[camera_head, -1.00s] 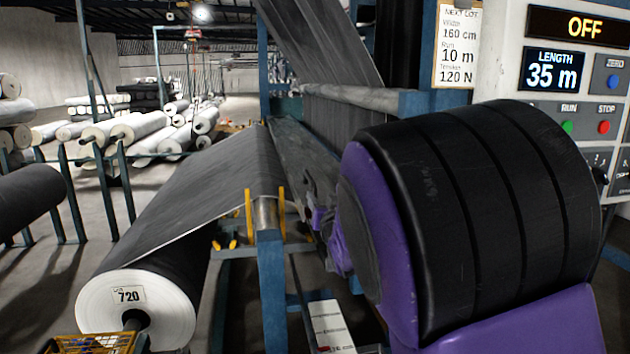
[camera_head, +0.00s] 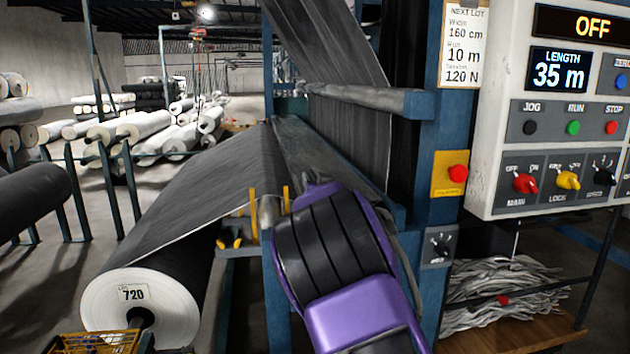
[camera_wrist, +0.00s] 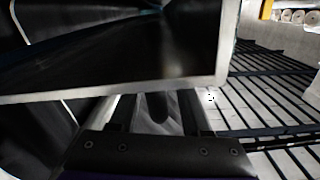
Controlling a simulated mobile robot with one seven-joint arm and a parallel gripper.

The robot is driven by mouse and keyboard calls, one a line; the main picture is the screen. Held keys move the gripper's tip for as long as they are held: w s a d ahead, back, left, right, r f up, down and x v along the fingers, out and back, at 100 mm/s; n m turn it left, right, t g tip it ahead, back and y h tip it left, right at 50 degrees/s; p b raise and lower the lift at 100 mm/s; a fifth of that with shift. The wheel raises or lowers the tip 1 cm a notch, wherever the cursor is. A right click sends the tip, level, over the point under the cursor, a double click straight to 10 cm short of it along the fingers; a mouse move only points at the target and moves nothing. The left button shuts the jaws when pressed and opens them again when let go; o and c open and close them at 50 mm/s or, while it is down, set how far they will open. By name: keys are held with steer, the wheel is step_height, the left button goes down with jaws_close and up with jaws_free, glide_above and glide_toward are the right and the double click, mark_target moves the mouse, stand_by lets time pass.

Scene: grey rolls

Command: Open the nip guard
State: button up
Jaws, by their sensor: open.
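In the wrist view a dark, see-through-looking panel with a pale frame edge (camera_wrist: 120,92) spans the upper left, just beyond my fingers. It may be the nip guard, but I cannot tell for sure.
A control panel (camera_head: 495,150) reads OFF and 35 m. A red button on a yellow plate (camera_head: 440,187) and a dial plate (camera_head: 428,247) sit on the blue post. A fabric roll labelled 720 (camera_head: 105,300) stands front left. Cloth scraps (camera_head: 500,290) lie at right.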

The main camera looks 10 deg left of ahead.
steer(key=shift+c, duration=0.3)
jaws_close()
stand_by(1.3)
